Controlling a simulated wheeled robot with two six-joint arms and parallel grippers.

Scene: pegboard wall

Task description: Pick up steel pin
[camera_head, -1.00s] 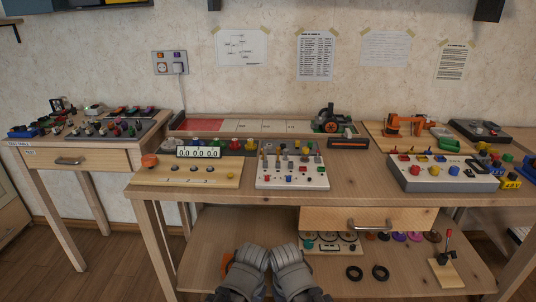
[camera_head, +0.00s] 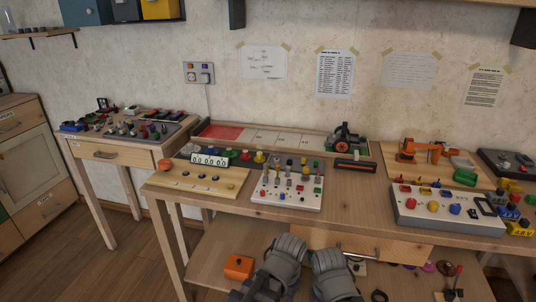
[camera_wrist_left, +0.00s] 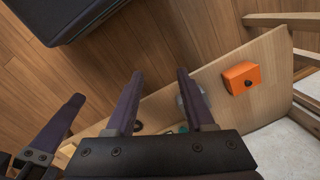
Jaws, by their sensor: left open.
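I cannot single out a steel pin. Several small metal pegs, some with coloured tops, stand on the white board (camera_head: 287,201) at the middle of the table in the head view, too small to tell apart. In the left wrist view my left gripper (camera_wrist_left: 160,75) is open, its two dark fingers apart with nothing between them. It points over the lower shelf and wooden floor. A dark finger at the lower left of that view may belong to my right gripper. In the head view only my grey arm links show, at the bottom; the fingertips are not visible.
An orange box (camera_head: 238,267) sits on the lower shelf; it also shows in the left wrist view (camera_wrist_left: 239,79). A grey control box (camera_head: 445,213) stands right of the white board. A wooden panel with knobs (camera_head: 208,183) is to its left. A side table (camera_head: 105,155) stands left.

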